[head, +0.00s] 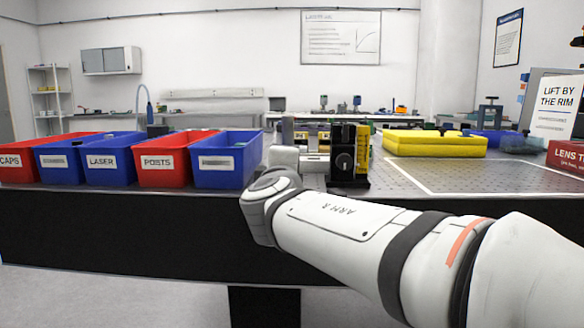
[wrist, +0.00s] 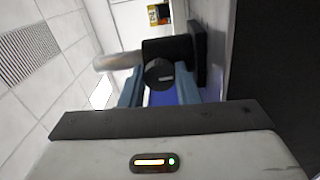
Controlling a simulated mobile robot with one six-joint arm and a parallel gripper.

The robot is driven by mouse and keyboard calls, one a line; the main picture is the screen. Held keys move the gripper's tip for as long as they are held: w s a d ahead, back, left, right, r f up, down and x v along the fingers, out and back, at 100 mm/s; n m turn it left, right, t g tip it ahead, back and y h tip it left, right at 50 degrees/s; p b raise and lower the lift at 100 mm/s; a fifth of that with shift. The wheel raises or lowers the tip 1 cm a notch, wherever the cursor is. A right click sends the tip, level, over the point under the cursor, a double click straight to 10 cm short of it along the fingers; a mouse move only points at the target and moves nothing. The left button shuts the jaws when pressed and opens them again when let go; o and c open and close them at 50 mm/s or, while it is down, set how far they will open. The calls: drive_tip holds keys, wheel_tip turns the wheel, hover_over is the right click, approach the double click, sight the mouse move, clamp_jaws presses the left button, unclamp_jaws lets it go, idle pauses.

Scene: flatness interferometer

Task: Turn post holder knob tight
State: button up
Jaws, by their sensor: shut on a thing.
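The post holder (wrist: 181,47) is a black cylinder with a dark square base (wrist: 199,55), lying sideways in the tilted wrist view. A silver post (wrist: 118,60) sticks out of its left end. Its round black knob (wrist: 159,74) faces the wrist camera and bears a small pale mark. My gripper (wrist: 158,88) has blue-grey fingers on either side of the knob and is shut on it. In the head view my arm covers the gripper, and I cannot make out the post holder there.
On the table's left stand red and blue bins, including the posts bin (head: 160,166) and the laser bin (head: 104,168).

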drive_tip(key=shift+m, duration=0.3)
drive_tip(key=o, duration=1)
drive_tip(key=shift+c, duration=0.2)
drive_tip(key=s+p, duration=0.1)
drive_tip(key=s, duration=0.6)
drive_tip(key=shift+s+a+f+p, duration=0.15)
drive_tip(key=shift+s+p, duration=0.15)
drive_tip(key=shift+s, duration=0.1)
